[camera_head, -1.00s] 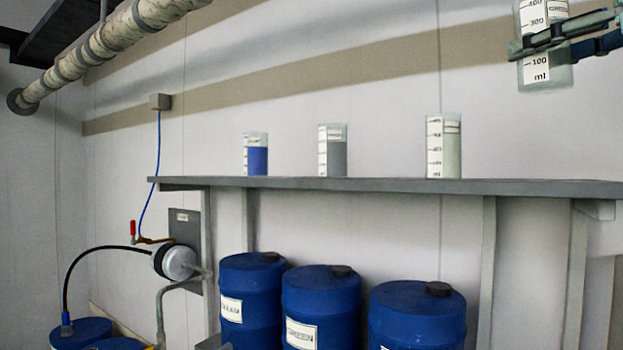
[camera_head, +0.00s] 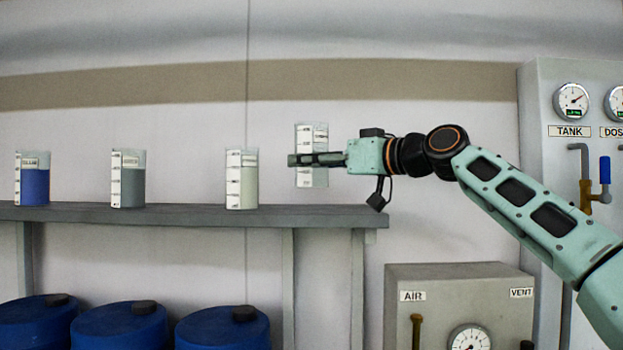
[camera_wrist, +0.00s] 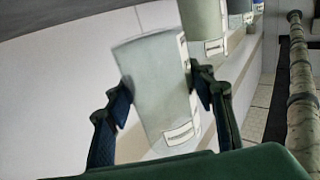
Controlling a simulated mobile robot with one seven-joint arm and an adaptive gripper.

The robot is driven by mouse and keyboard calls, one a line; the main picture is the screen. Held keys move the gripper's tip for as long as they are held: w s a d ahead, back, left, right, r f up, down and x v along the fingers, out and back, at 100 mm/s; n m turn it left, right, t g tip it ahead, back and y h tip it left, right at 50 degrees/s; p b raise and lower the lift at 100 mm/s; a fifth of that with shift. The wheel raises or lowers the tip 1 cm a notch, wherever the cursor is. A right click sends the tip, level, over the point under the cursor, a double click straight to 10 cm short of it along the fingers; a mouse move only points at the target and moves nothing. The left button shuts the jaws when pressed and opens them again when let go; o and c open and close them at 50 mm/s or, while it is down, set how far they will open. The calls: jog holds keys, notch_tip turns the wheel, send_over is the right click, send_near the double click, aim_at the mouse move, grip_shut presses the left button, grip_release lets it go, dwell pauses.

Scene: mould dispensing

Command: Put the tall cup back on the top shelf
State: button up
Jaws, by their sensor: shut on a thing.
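The tall cup (camera_head: 312,138) is clear with a printed scale and a label. It looks nearly upright in the head view, just above the right end of the top shelf (camera_head: 330,213), with a small gap under its base. My gripper (camera_head: 300,160) is shut around the cup's side, reaching in from the right. In the wrist view the cup (camera_wrist: 152,85) sits between the two fingers of my gripper (camera_wrist: 160,95) and looks empty. The fingers hide part of the cup in the head view.
A pale-filled cup (camera_head: 242,180) stands left of the held cup, then a grey-filled cup (camera_head: 128,180) and a blue-filled cup (camera_head: 32,180). The shelf's right end is bare. Blue drums (camera_head: 120,328) stand below. A gauge panel (camera_head: 545,110) and an AIR box (camera_head: 455,285) are at right.

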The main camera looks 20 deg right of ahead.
aim_at(312, 184)
jog(key=shift+w+f, duration=0.45)
jog(key=shift+f, duration=0.05)
jog(key=shift+w+d+f+p, duration=0.1)
jog(key=shift+f+p, duration=0.05)
jog(key=shift+f, duration=0.35)
jog(key=shift+w+d+f+p, duration=0.1)
jog(key=shift+f+p, duration=0.05)
jog(key=shift+f, duration=0.3)
jog(key=shift+a+f, duration=0.1)
jog(key=shift+f, duration=0.65)
jog(key=shift+s, duration=0.1)
jog(key=shift+f, duration=0.15)
jog(key=o, duration=1.5)
